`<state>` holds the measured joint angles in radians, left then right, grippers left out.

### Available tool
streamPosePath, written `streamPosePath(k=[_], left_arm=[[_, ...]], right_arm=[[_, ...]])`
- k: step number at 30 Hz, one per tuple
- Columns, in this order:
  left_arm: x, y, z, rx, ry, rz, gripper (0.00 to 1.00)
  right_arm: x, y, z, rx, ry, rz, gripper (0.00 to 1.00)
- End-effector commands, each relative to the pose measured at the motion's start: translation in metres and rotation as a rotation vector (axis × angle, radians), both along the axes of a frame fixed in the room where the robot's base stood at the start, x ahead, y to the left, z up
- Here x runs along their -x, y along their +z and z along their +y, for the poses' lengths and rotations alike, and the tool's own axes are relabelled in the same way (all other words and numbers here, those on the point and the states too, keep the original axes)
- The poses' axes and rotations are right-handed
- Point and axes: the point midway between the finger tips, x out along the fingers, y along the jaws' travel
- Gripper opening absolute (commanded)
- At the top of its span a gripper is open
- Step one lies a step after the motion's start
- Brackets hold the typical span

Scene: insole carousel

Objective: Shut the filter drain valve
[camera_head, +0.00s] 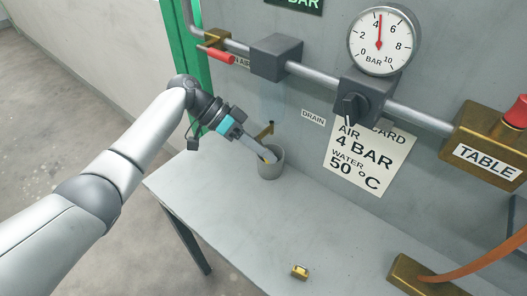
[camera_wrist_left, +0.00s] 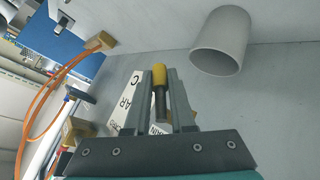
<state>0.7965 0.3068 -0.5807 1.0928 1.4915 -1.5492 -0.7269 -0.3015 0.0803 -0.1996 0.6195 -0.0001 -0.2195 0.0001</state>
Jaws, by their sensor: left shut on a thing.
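The drain valve appears to be the small brass piece (camera_head: 266,131) below the grey filter block (camera_head: 276,57), left of the DRAIN label (camera_head: 313,117). My left gripper (camera_head: 265,153) reaches in from the left, just below the brass piece and at the mouth of the grey cup (camera_head: 270,168). In the left wrist view its fingers are shut on a yellow-tipped dark pin or handle (camera_wrist_left: 159,76). The cup (camera_wrist_left: 220,42) stands to the right of the fingers there. I cannot tell whether the yellow-tipped part belongs to the valve, or the valve's position. My right gripper is out of view.
A red lever (camera_head: 219,55) sits on the pipe at upper left. The gauge (camera_head: 380,42) needle points between 4 and 6. A black knob (camera_head: 350,107) is below it.

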Motion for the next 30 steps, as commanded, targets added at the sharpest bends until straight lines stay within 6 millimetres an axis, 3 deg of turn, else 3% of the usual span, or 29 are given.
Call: streamPosePath(k=[9, 10, 18, 26, 30], left_arm=[[0.000, 0.001, -0.001, 0.002, 0.000, -0.001, 0.00], [0.000, 0.001, -0.001, 0.002, 0.000, -0.001, 0.23], [0.000, 0.001, 0.000, 0.001, 0.000, 0.000, 0.52], [0.000, 0.001, 0.001, 0.001, 0.000, 0.000, 0.52], [-0.003, 0.009, 0.011, 0.000, 0.002, -0.001, 0.52]], right_arm=[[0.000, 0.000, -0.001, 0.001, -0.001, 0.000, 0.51], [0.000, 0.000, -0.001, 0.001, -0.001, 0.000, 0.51], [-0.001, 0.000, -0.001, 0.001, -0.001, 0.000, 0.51], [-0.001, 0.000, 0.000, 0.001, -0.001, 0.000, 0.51], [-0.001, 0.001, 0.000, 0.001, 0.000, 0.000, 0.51]])
